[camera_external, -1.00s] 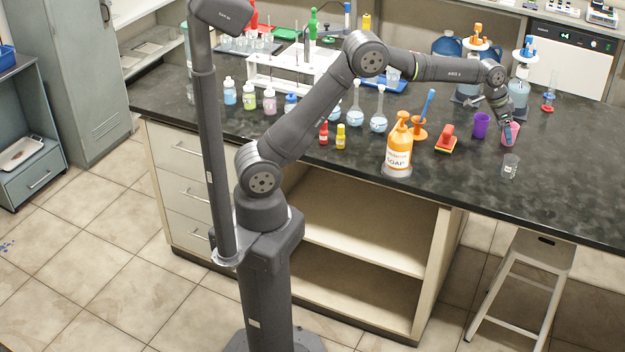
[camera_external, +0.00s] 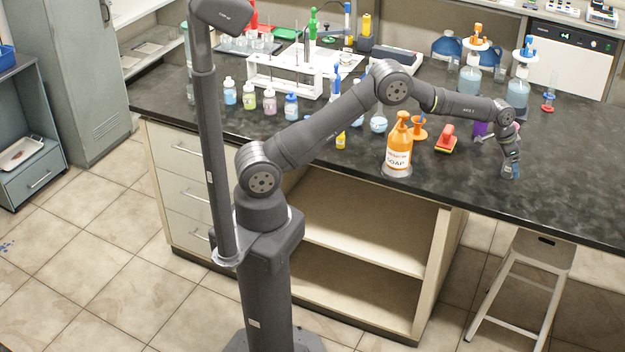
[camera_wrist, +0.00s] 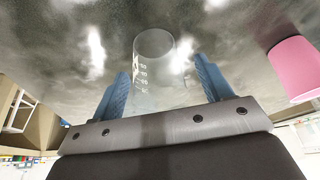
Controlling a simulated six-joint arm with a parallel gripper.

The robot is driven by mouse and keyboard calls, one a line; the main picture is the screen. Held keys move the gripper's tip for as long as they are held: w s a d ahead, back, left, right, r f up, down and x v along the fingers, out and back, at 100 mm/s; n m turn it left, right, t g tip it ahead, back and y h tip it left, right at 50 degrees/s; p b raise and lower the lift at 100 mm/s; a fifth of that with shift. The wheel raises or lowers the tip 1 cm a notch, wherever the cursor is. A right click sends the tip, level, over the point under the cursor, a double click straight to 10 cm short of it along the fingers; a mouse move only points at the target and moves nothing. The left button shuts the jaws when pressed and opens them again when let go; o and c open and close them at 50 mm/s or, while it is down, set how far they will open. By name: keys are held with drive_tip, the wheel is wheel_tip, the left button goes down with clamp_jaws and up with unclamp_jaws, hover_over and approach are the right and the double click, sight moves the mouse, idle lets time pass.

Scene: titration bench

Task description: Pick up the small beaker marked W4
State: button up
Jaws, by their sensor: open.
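A small clear beaker (camera_wrist: 150,72) with white graduation marks stands on the dark bench top in the wrist view. No W4 mark can be read on it from this side. My gripper (camera_wrist: 161,72) is open, with one blue finger on each side of the beaker. I cannot tell whether either finger touches the glass. In the external view my gripper (camera_external: 511,172) is low over the bench near its front edge and hides most of the beaker.
A pink cup (camera_wrist: 291,70) stands close by on the right in the wrist view. In the external view a purple cup (camera_external: 480,128), a red and yellow block (camera_external: 446,139) and an orange soap bottle (camera_external: 398,150) stand to the left. The bench to the right (camera_external: 580,180) is clear.

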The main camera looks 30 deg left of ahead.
drive_tip(key=shift+w+d+f, duration=0.1)
drive_tip(key=shift+d+f, duration=0.05)
drive_tip(key=shift+f, duration=0.25)
drive_tip(key=c, duration=1.1)
drive_tip(key=shift+o, duration=0.2)
drive_tip(key=shift+r, duration=0.15)
